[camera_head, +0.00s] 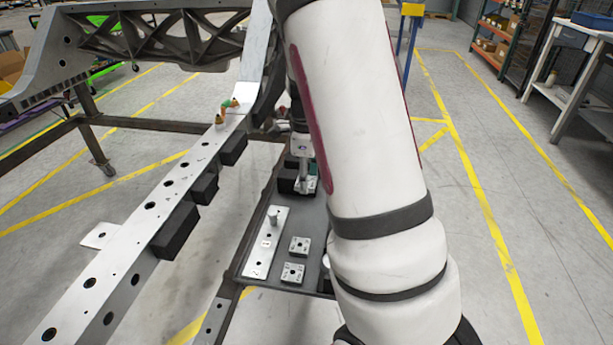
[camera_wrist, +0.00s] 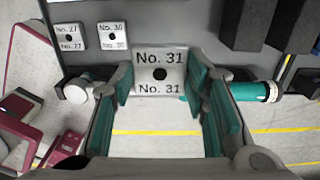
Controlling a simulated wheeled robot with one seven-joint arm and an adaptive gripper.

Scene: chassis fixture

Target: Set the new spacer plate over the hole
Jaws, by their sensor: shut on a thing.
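A square metal spacer plate marked No. 31 (camera_wrist: 160,72), with a dark centre hole, is between the teal-padded fingers of my gripper (camera_wrist: 160,92) in the wrist view. My gripper is shut on it by its two sides. In the head view, my gripper (camera_head: 304,178) is over the far part of the dark tray (camera_head: 234,268), partly hidden by my arm. The long metal rail (camera_head: 130,250) at left has several dark holes along its top. My gripper is to the right of the rail, apart from it. Which hole is meant cannot be told.
Two smaller plates, No. 30 (camera_wrist: 112,36) and No. 27 (camera_wrist: 70,38), lie on the tray beside a silver bar (camera_head: 262,260) with an upright peg. Black blocks (camera_head: 177,231) line the rail's side. Orange and green fittings (camera_head: 226,107) stand on its far end.

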